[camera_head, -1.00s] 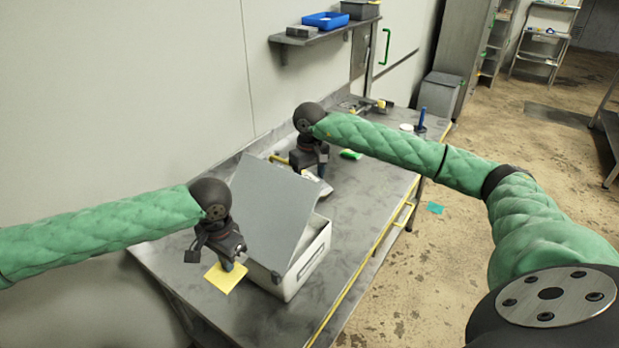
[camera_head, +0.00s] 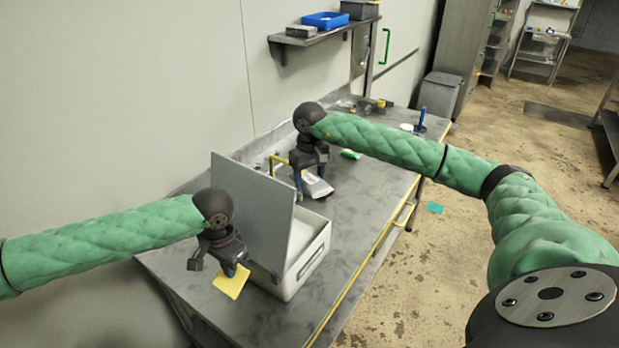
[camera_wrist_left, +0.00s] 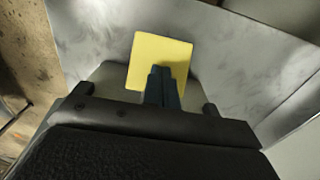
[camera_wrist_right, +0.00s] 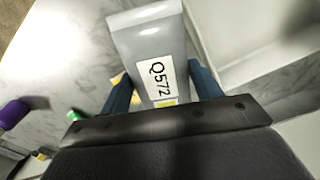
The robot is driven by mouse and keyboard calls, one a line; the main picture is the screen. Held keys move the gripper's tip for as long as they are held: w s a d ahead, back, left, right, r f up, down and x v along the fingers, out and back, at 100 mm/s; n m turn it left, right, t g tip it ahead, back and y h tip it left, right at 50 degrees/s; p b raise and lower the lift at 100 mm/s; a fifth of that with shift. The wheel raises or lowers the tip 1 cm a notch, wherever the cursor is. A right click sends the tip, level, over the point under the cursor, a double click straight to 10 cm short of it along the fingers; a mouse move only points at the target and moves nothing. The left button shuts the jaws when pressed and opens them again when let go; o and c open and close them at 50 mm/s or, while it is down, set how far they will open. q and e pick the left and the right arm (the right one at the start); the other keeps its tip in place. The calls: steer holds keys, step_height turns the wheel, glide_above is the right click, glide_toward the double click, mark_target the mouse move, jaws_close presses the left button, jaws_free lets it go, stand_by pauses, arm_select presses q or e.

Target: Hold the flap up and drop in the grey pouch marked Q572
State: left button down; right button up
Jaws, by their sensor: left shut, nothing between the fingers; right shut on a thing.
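The grey pouch (camera_wrist_right: 150,45) marked Q572 is held between the fingers of my right gripper (camera_wrist_right: 160,90); in the head view the pouch (camera_head: 317,186) hangs just behind the box. The pale box (camera_head: 312,255) stands on the bench with its grey flap (camera_head: 255,205) raised steeply, and part of its opening shows. My left gripper (camera_head: 232,270) is shut and empty at the flap's near left side; whether it touches the flap is unclear. Its closed fingers (camera_wrist_left: 162,88) show over a yellow square (camera_wrist_left: 160,60) in the left wrist view.
The bench (camera_head: 360,215) is clear to the right of the box. A green item (camera_head: 350,154) and a blue upright item (camera_head: 422,118) lie farther back. A wall shelf (camera_head: 325,32) holds a blue tray (camera_head: 326,20).

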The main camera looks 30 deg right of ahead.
arm_select(q)
steer(key=shift+f, duration=0.3)
arm_select(e)
steer(key=s+a, duration=0.5)
steer(key=a, duration=0.7)
steer(key=shift+a, duration=0.25)
stand_by(1.5)
steer(key=shift+s, duration=0.1)
steer(key=shift+f, duration=0.2)
steer(key=shift+f, duration=0.8)
steer(key=o, duration=1.1)
